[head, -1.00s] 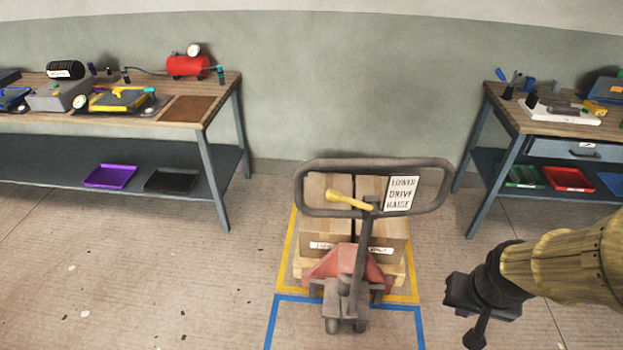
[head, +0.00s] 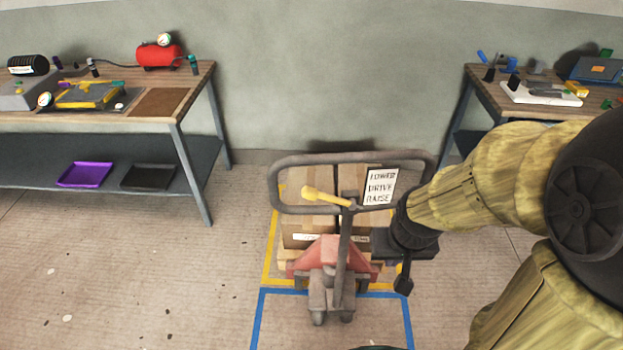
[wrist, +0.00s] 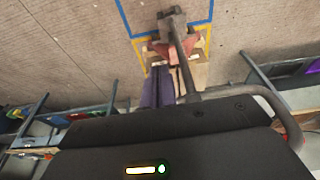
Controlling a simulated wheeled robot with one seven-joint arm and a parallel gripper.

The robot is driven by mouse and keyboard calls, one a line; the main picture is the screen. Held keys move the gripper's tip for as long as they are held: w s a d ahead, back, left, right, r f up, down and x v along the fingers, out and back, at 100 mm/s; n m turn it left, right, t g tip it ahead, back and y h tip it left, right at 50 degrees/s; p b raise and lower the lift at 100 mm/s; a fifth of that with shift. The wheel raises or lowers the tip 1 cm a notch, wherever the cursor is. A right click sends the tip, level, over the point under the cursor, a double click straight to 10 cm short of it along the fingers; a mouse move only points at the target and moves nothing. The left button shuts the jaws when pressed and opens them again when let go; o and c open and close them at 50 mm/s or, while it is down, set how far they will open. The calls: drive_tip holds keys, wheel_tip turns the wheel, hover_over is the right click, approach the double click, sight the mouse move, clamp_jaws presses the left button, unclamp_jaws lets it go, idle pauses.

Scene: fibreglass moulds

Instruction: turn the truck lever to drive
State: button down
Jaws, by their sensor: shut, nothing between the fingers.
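The pallet truck stands in the middle of the head view, with a grey loop handle (head: 352,156) and a red base (head: 325,258). The yellow lever (head: 326,196) is at the handle, its knob to the left and slightly raised. A white sign (head: 380,186) beside it reads LOWER, DRIVE, RAISE from top to bottom. My gripper (head: 385,243) is shut and empty, right of the truck's shaft and below the sign. It appears apart from the lever. The wrist view shows the truck's shaft (wrist: 183,60) upside down; I cannot make out the lever there.
Cardboard boxes (head: 308,222) sit on the truck's forks, inside a yellow floor outline. A blue floor outline (head: 257,322) lies in front. A workbench with tools stands at left (head: 185,100) and another at right (head: 478,92).

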drive_tip(key=shift+r, duration=0.1)
drive_tip(key=w+a+r+n+y+p, duration=0.1)
drive_tip(key=w+a+r+y+p, duration=0.1)
drive_tip(key=w+a+r+p, duration=0.9)
drive_tip(key=w+r, duration=0.4)
drive_tip(key=shift+w+a+r+n+t+p, duration=0.25)
drive_tip(key=shift+a+r+n+t+p, duration=0.05)
drive_tip(key=shift+r+p, duration=0.1)
drive_tip(key=shift+f, duration=0.15)
drive_tip(key=p, duration=0.3)
approach(313, 190)
wheel_tip(313, 190, down, 2)
drive_tip(key=w, duration=0.2)
drive_tip(key=shift+s+a+f+p, duration=0.1)
drive_tip(key=shift+a+f+p, duration=0.2)
drive_tip(key=shift+f, duration=0.65)
drive_tip(key=shift+s+a+f+p, duration=0.1)
drive_tip(key=shift+a+f+p, duration=0.15)
drive_tip(key=shift+f, duration=0.7)
